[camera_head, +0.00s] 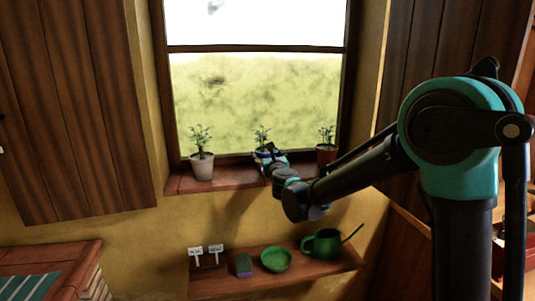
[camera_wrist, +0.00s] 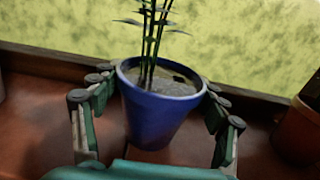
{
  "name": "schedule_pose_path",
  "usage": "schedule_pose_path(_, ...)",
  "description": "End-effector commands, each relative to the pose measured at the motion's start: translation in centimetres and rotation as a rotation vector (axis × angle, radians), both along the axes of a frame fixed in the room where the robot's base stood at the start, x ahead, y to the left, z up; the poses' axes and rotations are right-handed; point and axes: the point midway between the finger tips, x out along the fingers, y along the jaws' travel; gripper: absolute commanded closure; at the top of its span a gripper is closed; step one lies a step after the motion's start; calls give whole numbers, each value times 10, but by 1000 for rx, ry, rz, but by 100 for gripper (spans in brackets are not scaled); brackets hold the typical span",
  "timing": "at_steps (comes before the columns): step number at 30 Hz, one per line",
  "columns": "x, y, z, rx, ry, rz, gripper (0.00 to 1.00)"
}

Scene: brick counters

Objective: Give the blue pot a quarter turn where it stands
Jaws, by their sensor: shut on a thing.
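The blue pot (camera_wrist: 155,121) holds a green plant in grey soil and stands on the brick sill (camera_wrist: 50,130) in the wrist view. My gripper (camera_wrist: 160,93) has one finger on each side of the pot near its rim, shut on it. In the head view the blue pot (camera_head: 263,157) is mostly hidden behind my gripper (camera_head: 266,156). Its plant shows above, in front of the window.
A white pot (camera_head: 202,167) stands to the left on the sill and a red-brown pot (camera_head: 326,154) to the right. Below is a shelf (camera_head: 215,285) with white labels, a sponge (camera_head: 243,265), a green bowl (camera_head: 276,259) and a green watering can (camera_head: 322,243).

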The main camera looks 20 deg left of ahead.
Motion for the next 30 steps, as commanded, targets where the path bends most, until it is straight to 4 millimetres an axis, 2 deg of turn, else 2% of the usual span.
schedule_pose_path(13,1,0,-3,0,0,-3,83)
schedule_pose_path(14,1,-1,-3,0,0,-3,25)
schedule_pose_path(15,1,0,-3,0,0,-4,20)
schedule_pose_path(20,1,-1,-3,0,0,-4,2)
schedule_pose_path(30,0,-1,-3,0,0,-4,2)
